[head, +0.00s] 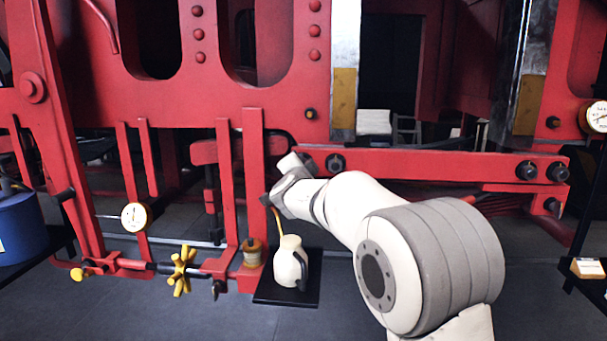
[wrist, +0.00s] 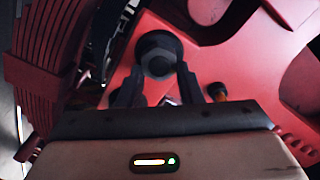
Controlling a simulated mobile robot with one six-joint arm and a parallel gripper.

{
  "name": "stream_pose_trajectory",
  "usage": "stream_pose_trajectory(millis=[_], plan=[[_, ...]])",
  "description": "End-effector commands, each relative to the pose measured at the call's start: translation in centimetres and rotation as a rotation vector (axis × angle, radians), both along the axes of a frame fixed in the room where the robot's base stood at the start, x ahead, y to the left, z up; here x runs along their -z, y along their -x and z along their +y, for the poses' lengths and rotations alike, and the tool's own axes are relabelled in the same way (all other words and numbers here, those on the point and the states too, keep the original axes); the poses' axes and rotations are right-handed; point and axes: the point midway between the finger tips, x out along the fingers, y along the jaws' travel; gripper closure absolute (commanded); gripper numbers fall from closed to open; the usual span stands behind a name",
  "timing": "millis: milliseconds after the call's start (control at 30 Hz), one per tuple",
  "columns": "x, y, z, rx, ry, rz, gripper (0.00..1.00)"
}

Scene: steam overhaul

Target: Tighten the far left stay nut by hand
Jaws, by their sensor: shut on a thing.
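A dark hex nut (wrist: 158,55) with a round washer face sits on a red plate in the wrist view. My gripper (wrist: 158,76) has one dark finger on each side of it and is shut on it. In the head view my gripper (head: 275,198) is at the left end of the red stay bar (head: 430,164), in front of the red frame. My own wrist hides the held nut there. Other dark nuts show on the bar, one (head: 335,162) just right of my wrist and two (head: 525,171) at its right end.
A cream jug (head: 290,263) stands on a black tray (head: 287,299) just below my gripper. A yellow handwheel (head: 182,271) and a gauge (head: 134,217) are to the left. Red uprights (head: 254,170) stand close beside my wrist. A leaf spring (wrist: 45,65) is left in the wrist view.

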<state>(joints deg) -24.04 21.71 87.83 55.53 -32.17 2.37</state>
Motion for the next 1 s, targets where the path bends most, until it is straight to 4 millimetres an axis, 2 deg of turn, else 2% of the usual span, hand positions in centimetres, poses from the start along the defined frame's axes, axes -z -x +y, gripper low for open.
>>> stream_pose_trajectory(millis=[300, 833, 867, 1000], plan=[[0.32, 0.00, -0.05, 0.000, -0.112, -0.001, 0.90], [0.29, 0.00, -0.08, 0.000, -0.133, -0.001, 0.90], [0.29, 0.00, -0.08, 0.000, -0.133, -0.001, 0.65], [0.25, 0.00, -0.08, 0.000, -0.132, -0.002, 0.54]])
